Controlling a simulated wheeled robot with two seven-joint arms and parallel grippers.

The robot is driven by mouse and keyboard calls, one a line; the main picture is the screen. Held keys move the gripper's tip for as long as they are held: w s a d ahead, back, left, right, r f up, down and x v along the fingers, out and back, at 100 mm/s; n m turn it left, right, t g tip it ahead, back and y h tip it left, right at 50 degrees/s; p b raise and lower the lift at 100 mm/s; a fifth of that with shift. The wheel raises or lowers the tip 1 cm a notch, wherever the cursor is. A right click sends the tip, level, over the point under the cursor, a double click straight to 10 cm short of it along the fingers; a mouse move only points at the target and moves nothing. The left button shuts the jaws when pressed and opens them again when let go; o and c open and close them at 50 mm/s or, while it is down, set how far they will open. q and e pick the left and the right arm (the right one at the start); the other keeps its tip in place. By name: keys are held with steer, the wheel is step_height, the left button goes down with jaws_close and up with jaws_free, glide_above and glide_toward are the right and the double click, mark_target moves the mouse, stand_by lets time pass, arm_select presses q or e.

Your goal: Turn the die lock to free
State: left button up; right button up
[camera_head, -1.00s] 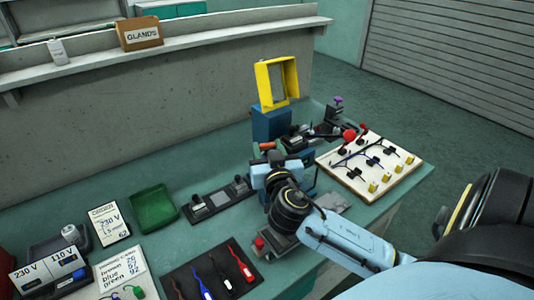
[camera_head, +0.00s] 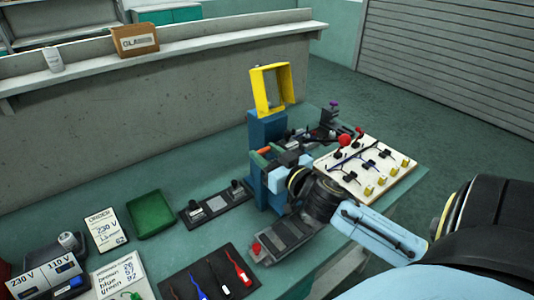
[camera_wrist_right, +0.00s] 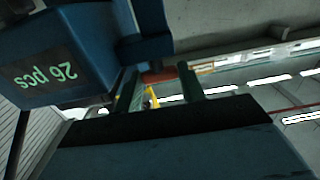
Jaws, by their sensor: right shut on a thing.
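The blue press (camera_head: 268,128) stands on the bench with a yellow frame (camera_head: 258,92) on top. A small orange-red lever (camera_head: 264,150), which looks like the die lock, is at the press's lower front. My right gripper (camera_head: 267,154) is at this lever, its green fingers closed around it. In the right wrist view the lever (camera_wrist_right: 157,75) shows as a dark red bar between the fingertips, beside the blue housing (camera_wrist_right: 45,65) reading "26 pcs". The lock's marking and exact position are hidden. My left gripper is not in view.
A harness board (camera_head: 375,165) with yellow parts lies right of the press. A grey fixture with a red knob (camera_head: 256,248) sits below my wrist. A green tray (camera_head: 150,214), an order card (camera_head: 105,230) and a dark mat (camera_head: 205,280) with coloured tools lie left.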

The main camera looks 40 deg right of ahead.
steer(key=o, duration=0.7)
steer(key=s+a, duration=0.1)
steer(key=s, duration=1.2)
steer(key=shift+s+a, duration=0.15)
